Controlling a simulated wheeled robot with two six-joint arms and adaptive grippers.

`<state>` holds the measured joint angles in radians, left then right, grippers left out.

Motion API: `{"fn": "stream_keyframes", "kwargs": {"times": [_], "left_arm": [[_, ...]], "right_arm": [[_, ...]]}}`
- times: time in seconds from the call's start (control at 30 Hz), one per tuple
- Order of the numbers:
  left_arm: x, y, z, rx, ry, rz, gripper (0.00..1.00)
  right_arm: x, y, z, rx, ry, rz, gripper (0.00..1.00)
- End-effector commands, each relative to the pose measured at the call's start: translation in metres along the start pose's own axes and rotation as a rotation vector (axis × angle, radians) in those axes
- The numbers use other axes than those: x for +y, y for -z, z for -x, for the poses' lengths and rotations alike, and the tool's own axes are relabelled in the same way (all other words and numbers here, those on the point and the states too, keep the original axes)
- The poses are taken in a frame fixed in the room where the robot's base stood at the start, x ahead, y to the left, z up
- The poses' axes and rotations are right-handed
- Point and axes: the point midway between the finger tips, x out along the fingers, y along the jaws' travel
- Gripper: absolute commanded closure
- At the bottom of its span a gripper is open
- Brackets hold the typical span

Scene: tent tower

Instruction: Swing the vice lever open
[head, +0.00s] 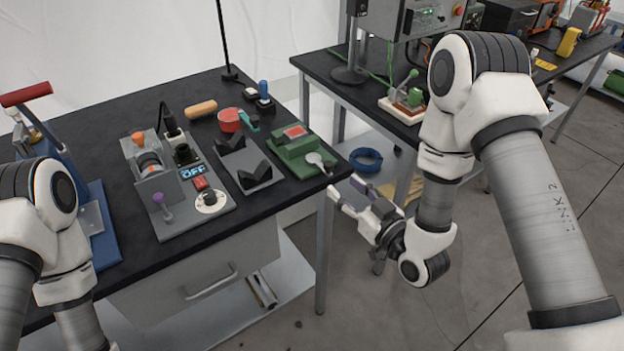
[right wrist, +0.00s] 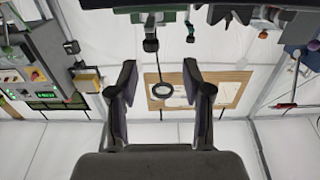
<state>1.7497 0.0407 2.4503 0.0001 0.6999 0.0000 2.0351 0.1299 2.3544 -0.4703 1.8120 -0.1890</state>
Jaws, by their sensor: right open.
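The green vice (head: 296,152) sits at the right end of the near black table, with a red block (head: 295,131) on top. Its lever ends in a pale grey round knob (head: 314,159) on the vice's right side, close to the table edge. My right gripper (head: 346,187) is open and empty, off the table's right edge, below and to the right of the knob and apart from it. In the right wrist view its two dark fingers (right wrist: 160,80) stand wide apart with nothing between them. My left gripper is out of the picture.
Left of the vice are a grey base with black V-blocks (head: 245,160), a grey switch panel (head: 180,185) and a blue press with a red handle (head: 27,94). A second table (head: 345,78) stands behind. Open floor lies right of the near table.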

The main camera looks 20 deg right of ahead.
Motion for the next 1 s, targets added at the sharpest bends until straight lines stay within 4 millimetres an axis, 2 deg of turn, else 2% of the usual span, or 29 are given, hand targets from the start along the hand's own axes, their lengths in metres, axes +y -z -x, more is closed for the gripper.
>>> {"fn": "stream_keyframes", "kwargs": {"times": [0.1, 0.23, 0.5, 0.6, 0.87, 0.97, 1.0], "left_arm": [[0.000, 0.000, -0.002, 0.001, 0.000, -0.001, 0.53], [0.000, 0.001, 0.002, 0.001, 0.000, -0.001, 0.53], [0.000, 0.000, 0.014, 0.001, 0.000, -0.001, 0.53], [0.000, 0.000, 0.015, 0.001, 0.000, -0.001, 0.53], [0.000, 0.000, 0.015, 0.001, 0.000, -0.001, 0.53], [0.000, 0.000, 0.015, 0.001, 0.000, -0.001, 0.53], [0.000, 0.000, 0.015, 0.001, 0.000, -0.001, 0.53]], "right_arm": [[0.003, 0.010, -0.004, 0.023, -0.004, 0.007, 0.51], [0.003, 0.013, -0.017, 0.026, -0.002, 0.012, 0.51], [0.003, 0.015, -0.067, 0.025, -0.002, 0.010, 0.51], [0.003, 0.013, -0.078, 0.023, -0.004, 0.008, 0.51], [0.003, 0.012, -0.082, 0.023, -0.005, 0.007, 0.51], [0.003, 0.012, -0.082, 0.023, -0.005, 0.007, 0.82], [0.003, 0.012, -0.082, 0.023, -0.005, 0.007, 0.97]]}}
